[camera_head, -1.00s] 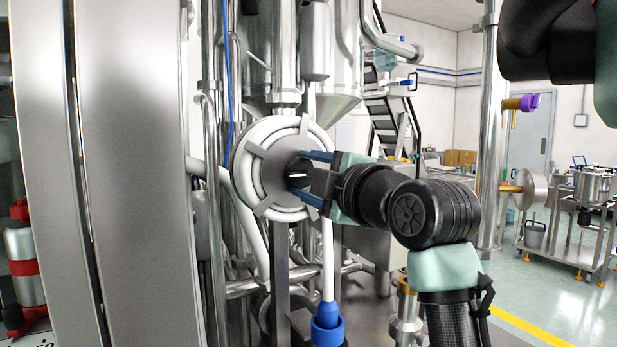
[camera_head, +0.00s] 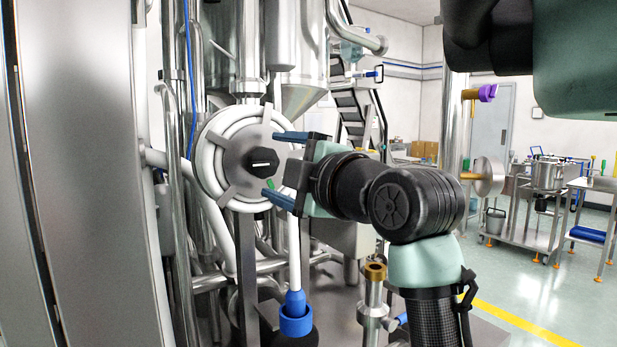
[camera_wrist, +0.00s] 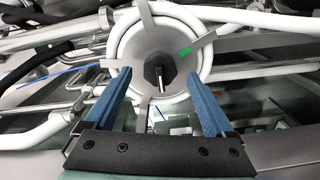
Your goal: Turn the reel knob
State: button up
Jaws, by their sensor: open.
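The reel knob (camera_head: 262,163) is a black knob with a white line at the centre of a round metal reel (camera_head: 228,158) wound with white hose. In the head view the line lies nearly level. In the wrist view the knob (camera_wrist: 160,72) shows ahead, between and beyond the blue fingers. A small green mark (camera_head: 269,184) shows on the reel just below the knob; it also shows in the wrist view (camera_wrist: 184,51). My gripper (camera_head: 278,164) is open and empty, its fingertips to the right of the knob, one above and one below its level.
A white hose with a blue collar (camera_head: 296,316) hangs below the reel. Steel pipes surround the reel, and a brass-topped valve (camera_head: 374,272) stands below my arm. A tall metal panel (camera_head: 85,180) is at left. Open floor and a steel cart (camera_head: 535,215) lie at right.

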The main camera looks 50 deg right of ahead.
jog(key=b+v, duration=0.1)
jog(key=v, duration=0.9)
jog(key=shift+s, duration=0.25)
jog(key=shift+a+f, duration=0.1)
jog(key=shift+a, duration=0.05)
